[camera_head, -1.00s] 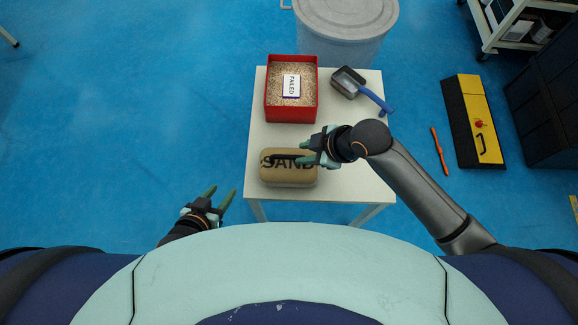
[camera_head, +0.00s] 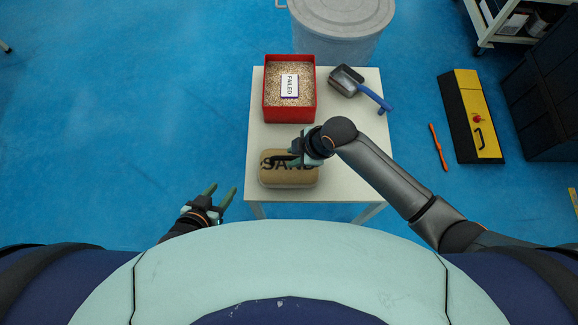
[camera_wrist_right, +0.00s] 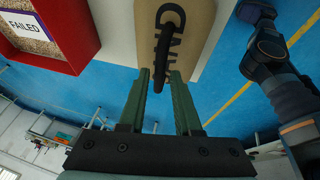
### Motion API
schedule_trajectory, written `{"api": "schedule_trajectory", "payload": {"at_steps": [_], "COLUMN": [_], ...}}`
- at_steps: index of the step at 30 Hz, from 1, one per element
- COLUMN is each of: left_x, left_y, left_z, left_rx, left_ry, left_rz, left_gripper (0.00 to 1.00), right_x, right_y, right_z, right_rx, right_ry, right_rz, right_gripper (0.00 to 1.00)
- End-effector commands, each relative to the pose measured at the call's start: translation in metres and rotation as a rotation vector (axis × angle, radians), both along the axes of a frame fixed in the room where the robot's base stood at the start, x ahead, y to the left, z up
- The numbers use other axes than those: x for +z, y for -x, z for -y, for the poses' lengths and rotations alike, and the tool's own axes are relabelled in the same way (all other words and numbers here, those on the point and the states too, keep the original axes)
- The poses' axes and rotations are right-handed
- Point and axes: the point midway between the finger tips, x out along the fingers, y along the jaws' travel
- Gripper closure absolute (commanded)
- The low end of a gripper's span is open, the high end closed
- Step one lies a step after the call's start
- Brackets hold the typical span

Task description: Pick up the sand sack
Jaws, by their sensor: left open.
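The sand sack (camera_head: 288,175) is a tan block with dark "SAND" lettering and a black strap-like handle on top. It lies on the near end of the white table (camera_head: 350,180). My right gripper (camera_head: 298,151) is over the sack's far edge and partly hides it. In the right wrist view the sack (camera_wrist_right: 195,45) is just beyond the fingertips. The right fingers (camera_wrist_right: 162,78) are apart, with the black handle showing between them; I cannot tell whether they touch it. My left gripper (camera_head: 219,196) is open and empty, left of the table and apart from the sack.
A red box (camera_head: 289,116) of granules with a "FAILED" card stands behind the sack. A scoop with a blue handle (camera_head: 374,98) lies to its right. A grey bin (camera_head: 340,40) stands behind the table. The floor at left is clear.

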Motion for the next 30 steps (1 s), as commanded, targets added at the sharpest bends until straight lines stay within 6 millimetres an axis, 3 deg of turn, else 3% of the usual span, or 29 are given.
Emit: {"api": "schedule_trajectory", "payload": {"at_steps": [6, 15, 24, 30], "left_x": [-0.005, -0.005, -0.005, -0.005], "left_y": [0.000, 0.000, 0.000, 0.000], "left_z": [0.000, 0.000, 0.000, 0.000], "left_rx": [0.000, 0.000, 0.000, 0.000], "left_ry": [0.000, 0.000, 0.000, 0.000], "left_rz": [-0.001, -0.001, -0.001, -0.001], "left_gripper": [0.50, 0.50, 0.50, 0.50], "right_x": [-0.025, -0.028, -0.028, -0.028], "right_y": [-0.005, -0.006, -0.006, -0.006], "right_z": [-0.010, -0.011, -0.011, -0.011], "right_rx": [-0.001, 0.000, -0.001, -0.001], "right_ry": [0.001, 0.001, 0.001, 0.001], "right_rz": [0.000, 0.002, 0.002, 0.002], "right_gripper": [0.68, 0.68, 0.99, 1.00]}}
